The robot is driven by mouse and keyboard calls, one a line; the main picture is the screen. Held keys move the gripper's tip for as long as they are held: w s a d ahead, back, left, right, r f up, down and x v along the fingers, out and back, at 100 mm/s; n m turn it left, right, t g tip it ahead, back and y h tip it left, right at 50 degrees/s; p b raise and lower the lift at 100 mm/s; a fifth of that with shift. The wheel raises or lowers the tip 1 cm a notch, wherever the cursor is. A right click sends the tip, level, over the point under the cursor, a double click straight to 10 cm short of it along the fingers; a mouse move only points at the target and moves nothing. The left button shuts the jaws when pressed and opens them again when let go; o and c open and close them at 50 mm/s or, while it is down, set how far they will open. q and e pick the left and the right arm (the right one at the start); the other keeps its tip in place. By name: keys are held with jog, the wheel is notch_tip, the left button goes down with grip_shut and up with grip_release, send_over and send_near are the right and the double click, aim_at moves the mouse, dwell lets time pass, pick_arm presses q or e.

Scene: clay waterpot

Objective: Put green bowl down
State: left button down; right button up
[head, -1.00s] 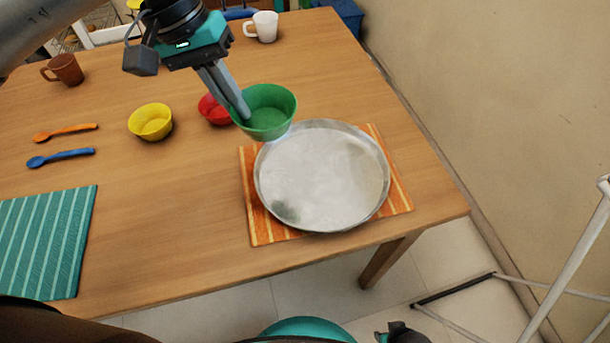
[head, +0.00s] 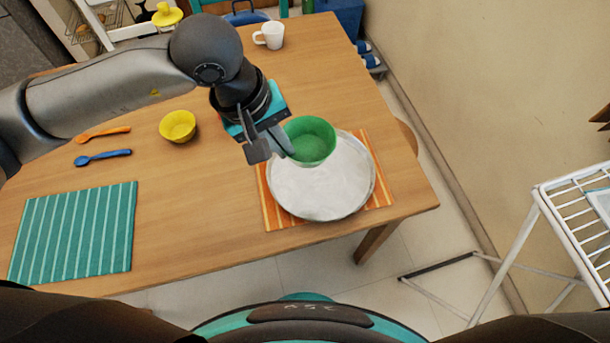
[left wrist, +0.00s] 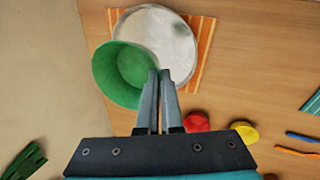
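The green bowl (head: 310,142) is held at its rim by my left gripper (head: 287,148). It is upright or slightly tilted and appears above the far part of the round silver tray (head: 322,195). In the left wrist view the bowl (left wrist: 118,75) overlaps the tray's edge (left wrist: 185,62), and the fingers (left wrist: 160,74) are close together at the bowl's rim. Whether the bowl touches the tray is unclear. My right gripper is not in view.
The tray lies on an orange striped placemat (head: 375,178). A yellow bowl (head: 178,126) stands to the left; a red bowl (left wrist: 197,121) shows in the left wrist view. A white mug (head: 270,35) is at the back. Spoons and a teal placemat (head: 78,235) lie left.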

pick_arm(q)
jog(key=b, duration=0.2)
send_over(293, 200)
jog(key=a, duration=0.1)
jog(key=f, duration=1.4)
jog(key=shift+s+f, duration=0.15)
jog(key=shift+s, duration=0.1)
jog(key=shift+f, duration=2.1)
jog(key=shift+f, duration=0.1)
jog(key=c, duration=1.5)
grip_release()
jog(key=shift+f+b, duration=0.1)
jog(key=shift+b, duration=0.3)
jog(key=shift+c, duration=0.2)
jog(key=shift+o, duration=0.9)
